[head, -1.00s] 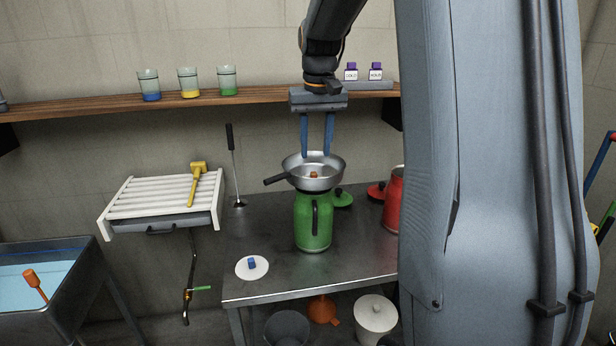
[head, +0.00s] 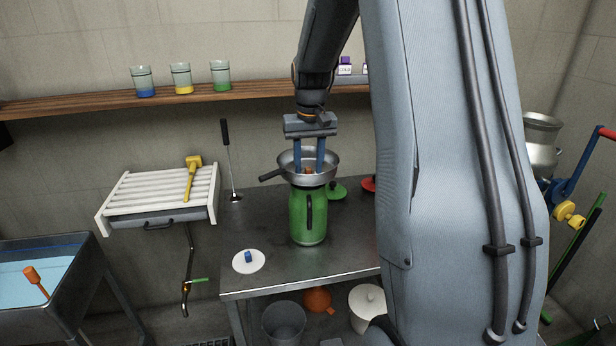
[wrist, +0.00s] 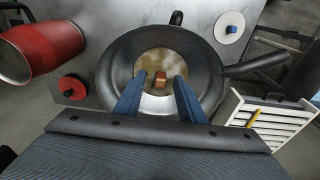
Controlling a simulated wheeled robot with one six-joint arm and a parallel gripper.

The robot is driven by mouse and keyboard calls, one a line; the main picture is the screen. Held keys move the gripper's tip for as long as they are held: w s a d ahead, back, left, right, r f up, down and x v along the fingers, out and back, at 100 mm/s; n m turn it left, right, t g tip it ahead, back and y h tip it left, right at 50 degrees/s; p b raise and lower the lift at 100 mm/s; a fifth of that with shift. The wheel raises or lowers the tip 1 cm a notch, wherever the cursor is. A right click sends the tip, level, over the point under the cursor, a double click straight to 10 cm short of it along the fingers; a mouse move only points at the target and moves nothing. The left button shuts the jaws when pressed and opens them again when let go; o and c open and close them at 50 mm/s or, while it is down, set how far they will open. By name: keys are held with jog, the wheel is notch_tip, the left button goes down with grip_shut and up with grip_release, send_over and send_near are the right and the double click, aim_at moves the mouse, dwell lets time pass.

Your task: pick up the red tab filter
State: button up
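The bowl (head: 283,163) sits on top of a green can (head: 300,215). My gripper (head: 309,169) points down into the bowl. In the wrist view its blue fingers (wrist: 159,88) are apart, one on each side of the tab, with visible gaps. Whether the fingertips are level with the tab is hard to tell.
A white disc with a blue tab (head: 248,257) lies on the metal table (head: 258,215). The bowl's handle (wrist: 255,66) sticks out sideways. A red can (wrist: 45,48) stands nearby. A shelf (head: 110,106) with jars runs behind; a white slatted rack (head: 150,190) is at left.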

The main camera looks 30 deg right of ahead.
grip_shut()
